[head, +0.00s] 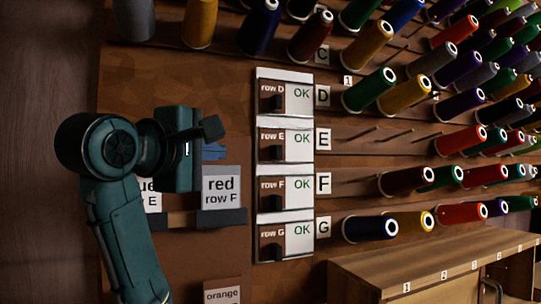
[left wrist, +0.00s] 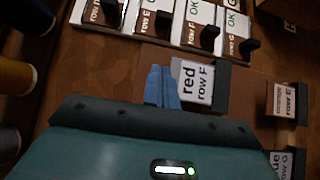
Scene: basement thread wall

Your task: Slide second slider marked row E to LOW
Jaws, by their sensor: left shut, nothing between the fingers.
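The second slider, marked row E (head: 285,145), is a brown and white plate on the wall strip between row D and row F. Its dark knob sits at the brown part, and the white part reads OK. It also shows at the top of the left wrist view (left wrist: 151,23). My left gripper (head: 214,152) is left of the slider and apart from it. Its blue fingers (left wrist: 160,87) are shut together and empty, in front of or close to the red row F card (head: 221,186). My right gripper is not in view.
Row D (head: 285,97), row F (head: 285,192) and row G (head: 285,241) sliders stand close above and below. Thread spools (head: 370,89) on pegs fill the right. A wooden bench (head: 400,268) stands at lower right. Bare board lies between the card and the sliders.

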